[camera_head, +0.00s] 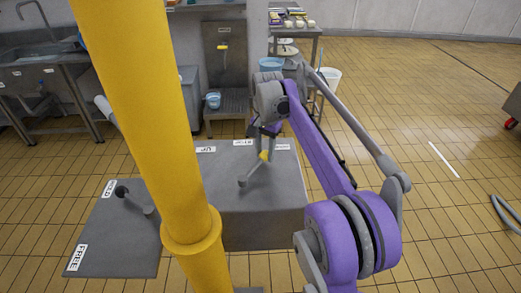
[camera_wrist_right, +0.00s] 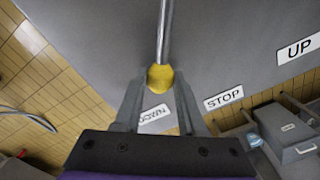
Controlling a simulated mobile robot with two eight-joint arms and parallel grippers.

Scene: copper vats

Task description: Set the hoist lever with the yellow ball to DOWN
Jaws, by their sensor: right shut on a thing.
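The hoist lever (camera_head: 252,171) is a grey rod on the grey panel, with a yellow ball (camera_head: 264,155) at its far end. My right gripper (camera_wrist_right: 158,92) is shut on the yellow ball (camera_wrist_right: 160,78), one finger on each side. In the right wrist view the rod (camera_wrist_right: 165,35) points toward the DOWN label (camera_wrist_right: 154,113), which shows between the fingers. The STOP label (camera_wrist_right: 224,98) and UP label (camera_wrist_right: 299,47) lie to the right. In the head view the ball is between STOP (camera_head: 243,143) and DOWN (camera_head: 282,147). My left gripper is not in view.
A thick yellow tube (camera_head: 160,120) hides part of the panel. A sink bench (camera_head: 35,75) stands at the back left; tiled floor at right is mostly clear.

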